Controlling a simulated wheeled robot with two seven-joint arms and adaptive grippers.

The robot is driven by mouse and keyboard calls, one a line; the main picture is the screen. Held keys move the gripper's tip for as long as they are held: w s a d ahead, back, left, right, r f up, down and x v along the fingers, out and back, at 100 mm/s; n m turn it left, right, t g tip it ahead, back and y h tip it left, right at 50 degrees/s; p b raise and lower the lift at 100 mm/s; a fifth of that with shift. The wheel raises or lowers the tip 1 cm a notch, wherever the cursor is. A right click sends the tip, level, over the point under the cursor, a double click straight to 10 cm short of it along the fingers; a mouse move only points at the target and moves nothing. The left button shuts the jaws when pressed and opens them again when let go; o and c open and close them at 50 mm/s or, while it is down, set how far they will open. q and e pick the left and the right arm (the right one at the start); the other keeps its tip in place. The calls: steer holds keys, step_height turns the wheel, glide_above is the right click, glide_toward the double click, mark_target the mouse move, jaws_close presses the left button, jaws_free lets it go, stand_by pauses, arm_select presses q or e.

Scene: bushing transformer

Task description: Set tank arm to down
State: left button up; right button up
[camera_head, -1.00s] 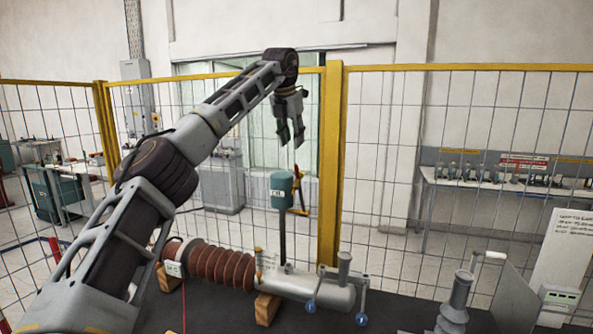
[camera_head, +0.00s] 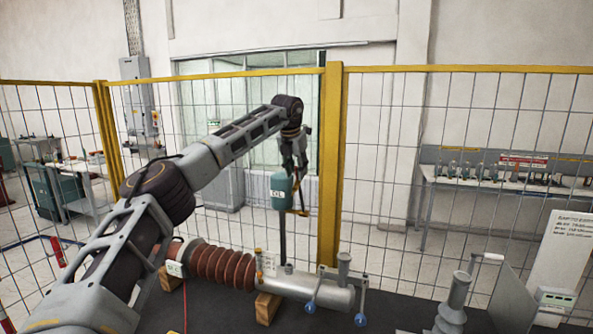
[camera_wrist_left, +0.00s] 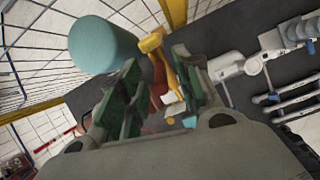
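The tank (camera_head: 281,190) is a teal cylinder with a white label, on a dark upright post behind the grey metal body. Beside it is a yellow and red arm (camera_head: 301,212), whose upper part is hidden by my gripper in the head view. My left gripper (camera_head: 294,172) points down next to the tank's upper right side. In the left wrist view the tank (camera_wrist_left: 103,45) is at the upper left, and the yellow and red arm (camera_wrist_left: 155,50) shows between the two spread fingers (camera_wrist_left: 158,85). Contact cannot be told. My right gripper is not in view.
A ribbed brown bushing (camera_head: 224,267) joins a grey metal cylinder (camera_head: 316,289) on wooden blocks on the dark table. A grey ribbed piece (camera_head: 453,307) stands to the right. A yellow-framed mesh fence (camera_head: 331,160) is close behind the tank.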

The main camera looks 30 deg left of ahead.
arm_select(q)
steer(key=shift+w+f, duration=0.1)
steer(key=shift+f, duration=0.25)
jaws_close()
